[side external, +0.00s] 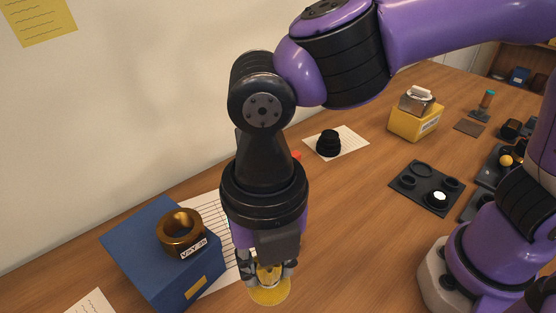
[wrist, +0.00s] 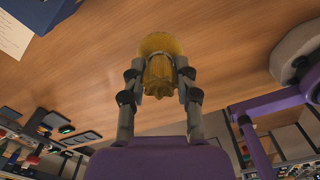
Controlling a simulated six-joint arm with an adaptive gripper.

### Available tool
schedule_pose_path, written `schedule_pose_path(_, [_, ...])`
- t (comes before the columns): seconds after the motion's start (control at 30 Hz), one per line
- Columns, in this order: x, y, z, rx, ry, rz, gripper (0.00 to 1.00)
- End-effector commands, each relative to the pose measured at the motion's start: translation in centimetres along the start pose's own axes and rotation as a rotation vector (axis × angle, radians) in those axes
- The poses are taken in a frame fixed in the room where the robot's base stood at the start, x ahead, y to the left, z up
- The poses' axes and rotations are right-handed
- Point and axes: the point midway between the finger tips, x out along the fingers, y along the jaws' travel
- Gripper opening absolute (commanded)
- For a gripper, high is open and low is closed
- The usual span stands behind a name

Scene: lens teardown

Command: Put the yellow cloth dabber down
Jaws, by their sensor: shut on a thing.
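The yellow cloth dabber (side external: 269,292) is between the fingers of my gripper (side external: 268,272), low over the wooden table in front of the blue box. Its round yellow pad faces down in the side view. In the wrist view the dabber (wrist: 159,68) sits between both fingertips of my gripper (wrist: 160,88), which is shut on it. I cannot tell whether the pad touches the table.
A blue box (side external: 140,243) with a bronze ring (side external: 180,232) on top stands left of my gripper. Lined paper (side external: 212,212) lies behind it. A dark parts tray (side external: 427,187) and a yellow box (side external: 415,122) are to the right. Bare table (side external: 345,240) lies right of my gripper.

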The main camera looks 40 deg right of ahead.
Motion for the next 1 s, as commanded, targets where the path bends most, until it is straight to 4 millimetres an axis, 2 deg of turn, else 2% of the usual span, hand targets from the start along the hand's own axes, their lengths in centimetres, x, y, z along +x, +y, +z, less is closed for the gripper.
schedule_pose_path(0.17, [-0.5,-2.4,7.3,0.313,-0.001,0.0,0.07])
schedule_pose_path(0.27, [-0.6,-5.3,12.1,0.544,-0.001,0.001,0.07])
schedule_pose_path(0.4, [-0.9,-10.8,17.9,0.872,-0.001,0.001,0.07])
schedule_pose_path(0.5, [-1.1,-14.9,20.8,1.079,-0.002,0.001,0.07])
schedule_pose_path(0.6, [-1.2,-18.5,22.5,1.243,-0.002,0.002,0.07])
schedule_pose_path(0.7, [-1.3,-21.1,23.5,1.358,-0.002,0.001,0.07])
schedule_pose_path(0.87, [-1.1,-23.5,24.2,1.446,-0.002,0.0,0.07])
schedule_pose_path(1.0, [0.5,-26.1,25.3,1.46,0.001,-0.003,0.07])
